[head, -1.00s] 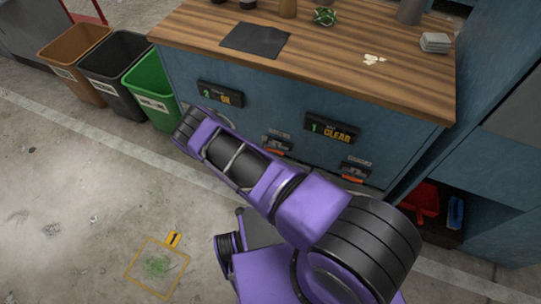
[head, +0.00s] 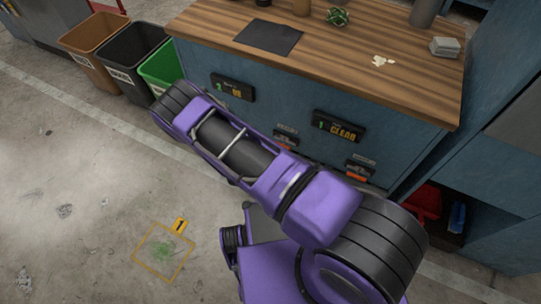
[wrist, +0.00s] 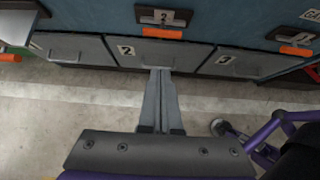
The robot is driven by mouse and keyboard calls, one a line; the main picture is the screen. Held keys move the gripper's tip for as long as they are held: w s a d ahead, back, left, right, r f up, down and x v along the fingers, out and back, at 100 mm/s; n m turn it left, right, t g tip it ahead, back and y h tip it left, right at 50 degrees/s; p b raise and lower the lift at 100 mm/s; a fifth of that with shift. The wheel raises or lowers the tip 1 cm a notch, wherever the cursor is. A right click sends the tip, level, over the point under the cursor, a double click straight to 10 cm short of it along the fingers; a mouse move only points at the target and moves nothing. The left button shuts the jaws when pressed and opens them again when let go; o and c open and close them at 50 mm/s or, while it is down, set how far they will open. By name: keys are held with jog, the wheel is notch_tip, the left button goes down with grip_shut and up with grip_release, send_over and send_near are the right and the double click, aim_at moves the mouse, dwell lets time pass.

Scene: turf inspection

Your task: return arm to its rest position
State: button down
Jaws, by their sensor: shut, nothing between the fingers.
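My purple and black arm reaches across the head view toward the upper left, in front of the blue cabinet (head: 400,150). My gripper does not show in the head view. In the wrist view my gripper (wrist: 164,75) is shut and empty, its two grey fingers together. Its tips overlap the lower edge of the cabinet front, near a grey drawer (wrist: 172,55) labelled 2. I cannot tell whether they touch it.
A wooden worktop (head: 340,60) holds a dark mat (head: 269,37), a green bow-like object (head: 337,16) and pale scraps (head: 382,61). Brown (head: 92,48), black (head: 132,60) and green bins (head: 160,69) stand at left. A yellow square (head: 165,251) marks open floor.

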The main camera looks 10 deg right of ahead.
jog(key=shift+s+a+r, duration=0.15)
jog(key=shift+s+r, duration=0.1)
dwell(0.4)
